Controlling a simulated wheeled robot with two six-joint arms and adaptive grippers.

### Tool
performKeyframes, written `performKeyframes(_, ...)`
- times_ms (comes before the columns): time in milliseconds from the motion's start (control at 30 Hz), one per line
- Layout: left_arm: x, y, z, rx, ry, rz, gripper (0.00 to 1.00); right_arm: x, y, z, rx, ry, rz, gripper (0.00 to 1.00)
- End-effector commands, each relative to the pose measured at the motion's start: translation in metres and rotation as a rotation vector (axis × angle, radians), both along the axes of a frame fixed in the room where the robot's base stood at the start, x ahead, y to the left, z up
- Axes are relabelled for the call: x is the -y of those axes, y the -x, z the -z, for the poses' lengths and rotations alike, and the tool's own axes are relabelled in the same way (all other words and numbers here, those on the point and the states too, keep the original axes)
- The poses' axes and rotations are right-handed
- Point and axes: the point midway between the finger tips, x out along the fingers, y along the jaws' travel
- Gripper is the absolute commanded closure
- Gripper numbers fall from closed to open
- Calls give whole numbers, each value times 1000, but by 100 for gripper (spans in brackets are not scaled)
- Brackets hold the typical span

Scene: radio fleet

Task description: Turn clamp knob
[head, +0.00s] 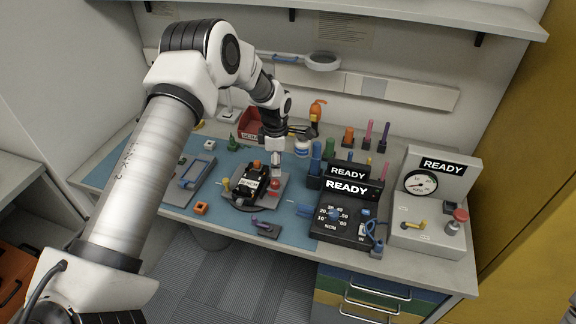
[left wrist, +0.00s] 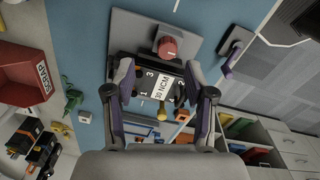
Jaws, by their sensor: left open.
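The clamp knob is red and round; it shows on the grey fixture plate in the head view (head: 275,184) and in the left wrist view (left wrist: 168,46). A black radio body (head: 254,181) with a white "30 NCM" label (left wrist: 160,81) sits on the same plate, beside the knob. My left gripper (head: 276,169) is above the fixture, close to the knob. In the left wrist view its two fingers (left wrist: 158,80) are spread, with the label between them and the knob beyond their tips. Nothing is held. My right gripper is not in view.
A black "READY" unit (head: 344,217) and a white gauge box (head: 433,205) stand to the right. Blue and orange tools stand behind. A red scrap bin (head: 247,130) is at the back. A small orange part (head: 201,208) lies on the blue mat (head: 180,211).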

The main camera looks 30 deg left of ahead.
Motion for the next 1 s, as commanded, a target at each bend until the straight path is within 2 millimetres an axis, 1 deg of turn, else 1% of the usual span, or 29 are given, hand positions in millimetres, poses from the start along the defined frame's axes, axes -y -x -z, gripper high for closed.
performKeyframes(67, 0, 0, 5, -2, 0, 0, 45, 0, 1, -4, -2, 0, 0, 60)
performKeyframes(133, 0, 1, 15, -4, 0, 0, 45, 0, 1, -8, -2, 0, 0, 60)
performKeyframes(300, -1, 0, 48, -5, -2, 0, 45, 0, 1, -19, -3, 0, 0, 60)
performKeyframes(433, -1, -1, 68, -2, -2, 0, 45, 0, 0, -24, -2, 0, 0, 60)
performKeyframes(533, -2, -1, 76, -1, -2, -1, 45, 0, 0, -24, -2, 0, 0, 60)
performKeyframes(733, -2, -2, 77, 0, -2, 0, 45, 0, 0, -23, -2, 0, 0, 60)
performKeyframes(767, -2, -2, 77, 0, -2, 0, 52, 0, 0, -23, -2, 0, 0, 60)
performKeyframes(800, -2, -2, 77, 0, -2, 0, 67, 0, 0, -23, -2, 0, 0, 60)
performKeyframes(867, -2, -2, 77, 0, -2, 0, 88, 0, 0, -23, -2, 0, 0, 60)
performKeyframes(900, -2, -1, 77, -1, -2, 0, 100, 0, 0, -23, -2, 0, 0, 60)
performKeyframes(1000, -2, -1, 77, -2, -1, 0, 100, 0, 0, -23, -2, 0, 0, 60)
